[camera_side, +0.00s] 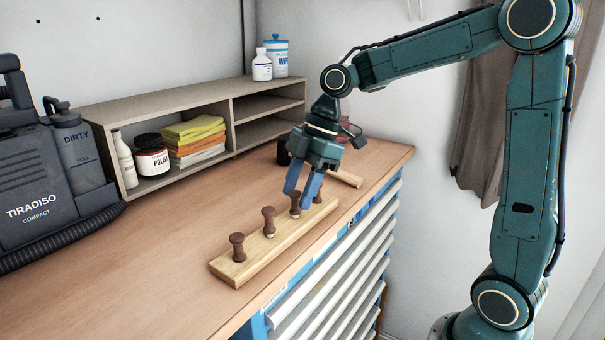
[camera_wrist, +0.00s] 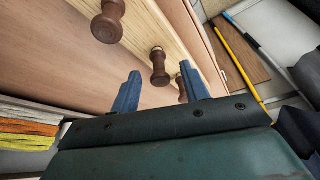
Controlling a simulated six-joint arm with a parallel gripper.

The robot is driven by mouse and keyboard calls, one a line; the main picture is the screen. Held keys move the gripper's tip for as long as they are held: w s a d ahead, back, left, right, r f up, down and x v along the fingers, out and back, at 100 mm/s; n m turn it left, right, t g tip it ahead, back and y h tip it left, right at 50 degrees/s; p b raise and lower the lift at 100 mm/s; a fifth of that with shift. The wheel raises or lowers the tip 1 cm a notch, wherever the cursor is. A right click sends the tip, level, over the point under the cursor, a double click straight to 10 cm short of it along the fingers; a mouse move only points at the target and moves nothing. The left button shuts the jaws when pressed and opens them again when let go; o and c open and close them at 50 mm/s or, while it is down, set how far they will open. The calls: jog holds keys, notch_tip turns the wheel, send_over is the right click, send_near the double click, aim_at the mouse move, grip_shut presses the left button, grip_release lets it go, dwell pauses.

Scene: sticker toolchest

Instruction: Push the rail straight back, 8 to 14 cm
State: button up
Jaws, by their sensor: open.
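The rail (camera_side: 256,247) is a long pale wooden board with several dark brown turned pegs in a row, lying on the wooden bench top near its front edge. In the wrist view the rail (camera_wrist: 141,32) runs diagonally across the upper part. My gripper (camera_side: 298,198) is open, with its blue fingers pointing down over the far part of the rail. In the wrist view, a peg (camera_wrist: 159,68) appears in the gap between the fingers (camera_wrist: 163,82), and another is partly hidden by the right finger. I cannot tell whether a finger touches any peg.
A shelf unit (camera_side: 190,104) with jars and stacked cloths stands along the back of the bench. A dark TIRADISO machine (camera_side: 37,170) is at the left. A dark cup (camera_side: 283,153) and a wooden handle (camera_side: 345,178) lie near the gripper. Bench (camera_side: 165,240) left of the rail is clear.

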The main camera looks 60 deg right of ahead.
aim_at(283, 231)
jog(key=shift+x, duration=1.25)
jog(key=shift+c, duration=0.3)
grip_shut()
